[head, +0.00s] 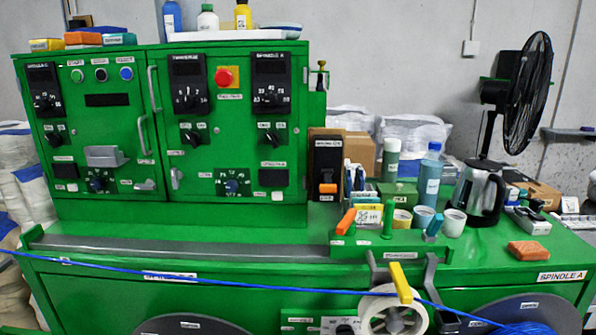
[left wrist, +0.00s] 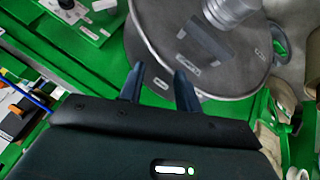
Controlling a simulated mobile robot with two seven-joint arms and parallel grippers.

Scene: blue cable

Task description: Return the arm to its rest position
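My left gripper (left wrist: 160,82) shows only in the left wrist view. Its two dark fingers stand apart with nothing visible between them. They point toward a large grey disc (left wrist: 158,32) with a metal cylinder on it; I cannot tell the distance to it. The blue cable (head: 200,277) crosses the front of the green machine in the head view, down to a blue coil at the lower right. A short piece of blue cable (left wrist: 38,102) shows at the left of the wrist view. Neither gripper shows in the head view, and my right gripper is in neither view.
A green control cabinet (head: 130,125) stands at the left on the green bench. A black fan (head: 525,95), a kettle (head: 478,192), bottles and cups crowd the right side. A white tape roll (head: 392,312) hangs at the front edge. The bench top before the cabinet is fairly clear.

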